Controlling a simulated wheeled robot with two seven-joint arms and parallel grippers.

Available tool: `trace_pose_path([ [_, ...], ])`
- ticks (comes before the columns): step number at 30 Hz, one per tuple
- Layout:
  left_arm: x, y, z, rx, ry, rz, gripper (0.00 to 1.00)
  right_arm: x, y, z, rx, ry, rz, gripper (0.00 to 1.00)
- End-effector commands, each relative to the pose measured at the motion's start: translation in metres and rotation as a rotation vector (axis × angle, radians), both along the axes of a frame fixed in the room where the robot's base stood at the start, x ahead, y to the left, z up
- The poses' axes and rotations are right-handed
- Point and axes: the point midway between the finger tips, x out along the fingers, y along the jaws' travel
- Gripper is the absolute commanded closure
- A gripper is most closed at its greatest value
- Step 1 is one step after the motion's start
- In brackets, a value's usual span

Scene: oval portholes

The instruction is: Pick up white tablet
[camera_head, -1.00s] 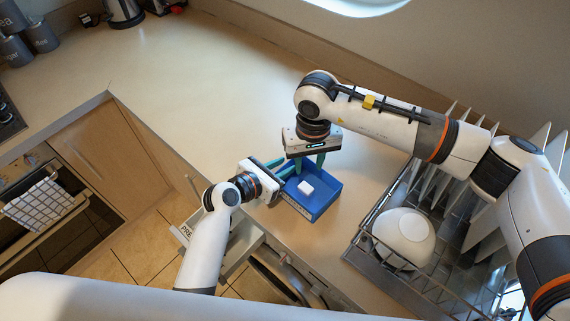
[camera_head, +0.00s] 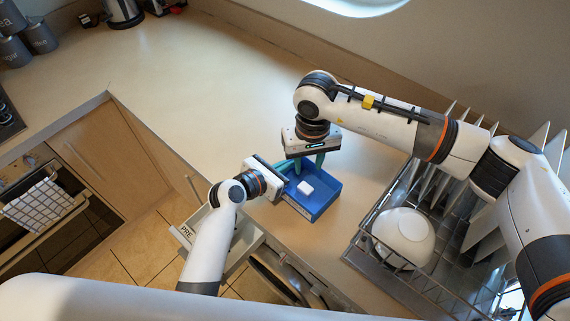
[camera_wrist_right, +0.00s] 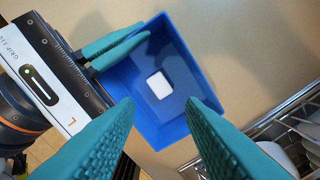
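The white tablet (camera_head: 305,188) is a small rounded white block lying on the floor of an open blue box (camera_head: 326,206). In the right wrist view the tablet (camera_wrist_right: 159,85) shows between my right fingers, inside the box (camera_wrist_right: 190,68). My right gripper (camera_wrist_right: 160,103) is open and empty, with its teal fingers apart above the box; it also shows in the head view (camera_head: 309,165). My left gripper (camera_wrist_right: 145,33) has its fingers close together along the box's wall and appears shut on it. The left fingers are partly hidden in the head view (camera_head: 288,166).
The box stands near the counter's front edge, above an open drawer (camera_head: 183,233). A dish rack (camera_head: 365,262) with a white bowl (camera_head: 404,236) and several plates stands to the right. The counter (camera_head: 190,90) behind and left of the box is clear.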

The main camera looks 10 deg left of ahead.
Motion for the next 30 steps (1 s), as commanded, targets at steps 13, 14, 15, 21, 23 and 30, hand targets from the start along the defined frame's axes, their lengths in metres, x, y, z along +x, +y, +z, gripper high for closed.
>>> trace_pose_path([
  [13, 0.000, 0.000, 0.000, 0.001, 0.001, 0.000, 1.00, -0.001, -0.002, 0.011, 0.001, 0.000, -0.422, 0.40],
  [14, 0.000, 0.000, 0.000, 0.001, 0.001, 0.000, 1.00, -0.002, -0.002, 0.013, 0.001, 0.000, -0.478, 0.40],
  [15, 0.000, 0.000, 0.000, 0.001, 0.001, 0.000, 1.00, -0.002, -0.002, 0.014, 0.001, 0.000, -0.552, 0.40],
  [21, 0.000, 0.000, 0.000, 0.001, 0.001, 0.000, 1.00, -0.003, -0.004, 0.022, 0.001, 0.000, -0.850, 0.40],
  [23, 0.000, 0.000, 0.000, 0.001, 0.001, 0.000, 1.00, -0.003, -0.005, 0.023, 0.001, 0.000, -0.905, 0.40],
  [30, 0.000, 0.000, 0.000, 0.001, 0.001, 0.000, 1.00, -0.004, -0.005, 0.001, -0.004, 0.004, -0.980, 0.40],
])
